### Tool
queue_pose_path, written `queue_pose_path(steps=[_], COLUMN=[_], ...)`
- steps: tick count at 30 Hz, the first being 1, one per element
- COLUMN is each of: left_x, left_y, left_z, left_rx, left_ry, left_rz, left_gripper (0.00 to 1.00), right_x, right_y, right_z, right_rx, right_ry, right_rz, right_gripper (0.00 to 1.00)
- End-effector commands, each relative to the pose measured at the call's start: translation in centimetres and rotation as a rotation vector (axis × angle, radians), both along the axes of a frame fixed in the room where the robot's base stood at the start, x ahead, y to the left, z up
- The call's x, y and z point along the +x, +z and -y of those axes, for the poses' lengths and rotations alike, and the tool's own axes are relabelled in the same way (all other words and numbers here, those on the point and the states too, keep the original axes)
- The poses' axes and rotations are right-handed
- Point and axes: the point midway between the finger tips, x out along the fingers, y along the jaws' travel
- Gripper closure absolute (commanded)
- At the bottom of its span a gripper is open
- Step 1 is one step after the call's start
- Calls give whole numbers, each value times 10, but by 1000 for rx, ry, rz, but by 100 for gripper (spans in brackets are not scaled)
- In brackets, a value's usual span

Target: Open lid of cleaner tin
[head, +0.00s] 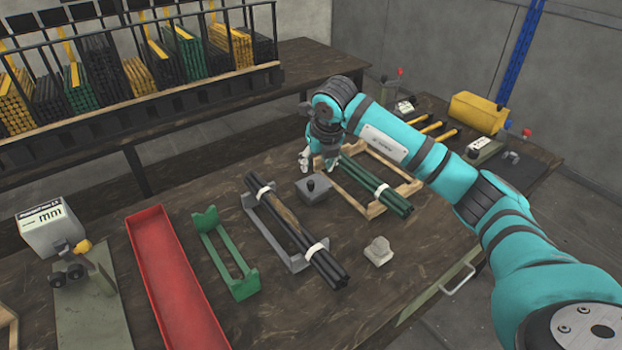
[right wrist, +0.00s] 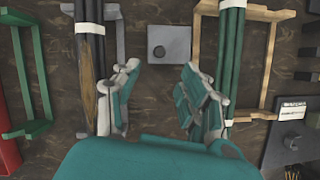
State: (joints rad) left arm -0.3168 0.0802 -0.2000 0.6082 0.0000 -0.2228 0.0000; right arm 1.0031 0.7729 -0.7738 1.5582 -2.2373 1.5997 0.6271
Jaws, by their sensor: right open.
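The cleaner tin (head: 309,193) is a small grey square box with a dark round knob on top, and its lid looks closed. It stands on the dark table between a grey rack and a wooden frame. In the right wrist view the tin (right wrist: 171,34) lies beyond my fingertips, in line with the gap between them. My right gripper (head: 308,160) points down above and just behind the tin in the head view, apart from it. In the right wrist view my right gripper (right wrist: 160,75) is open and empty. My left gripper is not in view.
The grey rack (head: 293,263) holds tied black rods (head: 285,222). The wooden frame (head: 345,201) holds tied green rods (head: 375,186). A pale block (head: 379,251), a green rack (head: 225,262) and a red tray (head: 177,290) stand nearby. Bare table lies in front of the tin.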

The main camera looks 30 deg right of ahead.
Motion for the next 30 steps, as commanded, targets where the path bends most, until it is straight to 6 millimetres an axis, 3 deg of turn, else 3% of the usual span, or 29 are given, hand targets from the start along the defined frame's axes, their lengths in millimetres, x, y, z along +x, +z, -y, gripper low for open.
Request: queue_pose_path(steps=[6, 13, 26, 30], left_x=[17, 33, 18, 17], left_y=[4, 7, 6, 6], left_z=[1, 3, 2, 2], left_rx=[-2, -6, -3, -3], left_ry=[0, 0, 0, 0], left_rz=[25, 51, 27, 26], left_gripper=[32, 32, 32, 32], right_x=[17, 32, 37, 36], right_y=[-45, -78, -89, -89], right_z=[1, 3, 4, 4], right_rx=[1, 1, 0, 0], right_ry=[0, 0, 2, 1], right_rz=[-3, -2, 1, 1], right_gripper=[56, 56, 56, 71])
